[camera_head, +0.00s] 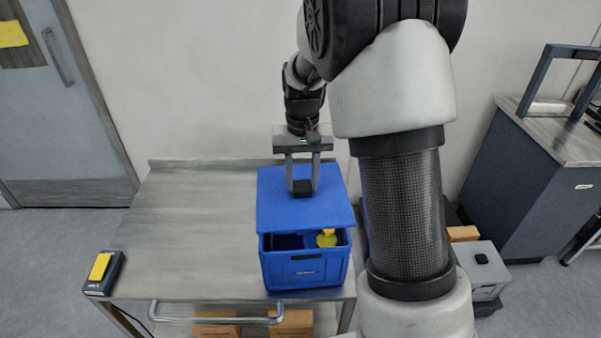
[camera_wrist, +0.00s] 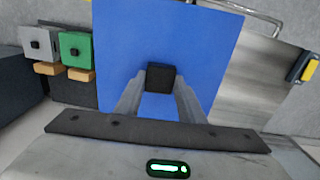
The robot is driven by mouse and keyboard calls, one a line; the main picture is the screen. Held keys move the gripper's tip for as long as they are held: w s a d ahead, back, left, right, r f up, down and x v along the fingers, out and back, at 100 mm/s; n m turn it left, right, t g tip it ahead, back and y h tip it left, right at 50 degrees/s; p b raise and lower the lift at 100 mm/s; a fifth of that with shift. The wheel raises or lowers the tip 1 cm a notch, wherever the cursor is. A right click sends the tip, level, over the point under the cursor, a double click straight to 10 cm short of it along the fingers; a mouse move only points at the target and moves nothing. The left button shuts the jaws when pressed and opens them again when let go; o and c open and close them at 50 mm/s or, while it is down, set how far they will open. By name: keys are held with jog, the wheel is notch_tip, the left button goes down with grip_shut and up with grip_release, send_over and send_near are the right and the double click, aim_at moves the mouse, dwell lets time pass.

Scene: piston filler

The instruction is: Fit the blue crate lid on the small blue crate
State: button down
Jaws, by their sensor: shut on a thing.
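The blue crate lid (camera_head: 279,210) is a flat blue panel with a black knob (camera_head: 302,187) in its middle. My gripper (camera_head: 302,185) is shut on that knob from above. In the wrist view the lid (camera_wrist: 200,45) fills the middle, with the knob (camera_wrist: 160,78) between the fingers of my gripper (camera_wrist: 158,88). The small blue crate (camera_head: 305,270) stands on the table's front right. The lid lies over the crate's back part, shifted toward the wall. The crate's front opening shows, with a yellow thing (camera_head: 326,238) inside. Whether the lid touches the rim I cannot tell.
The metal table (camera_head: 190,230) is clear to the left of the crate. A dark device with a yellow top (camera_head: 103,268) sits at its front left corner. Cardboard boxes (camera_head: 291,322) lie below. A grey box (camera_head: 482,265) stands at right, near a dark cabinet (camera_head: 530,170).

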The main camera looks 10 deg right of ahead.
aim_at(302, 200)
jog(key=shift+f+b, duration=1.7)
jog(key=shift+f, duration=0.75)
jog(key=shift+f, duration=0.7)
jog(key=shift+f, duration=0.2)
dwell(0.3)
jog(key=shift+f+b, duration=0.15)
jog(key=shift+b, duration=0.2)
jog(key=c, duration=0.7)
grip_release()
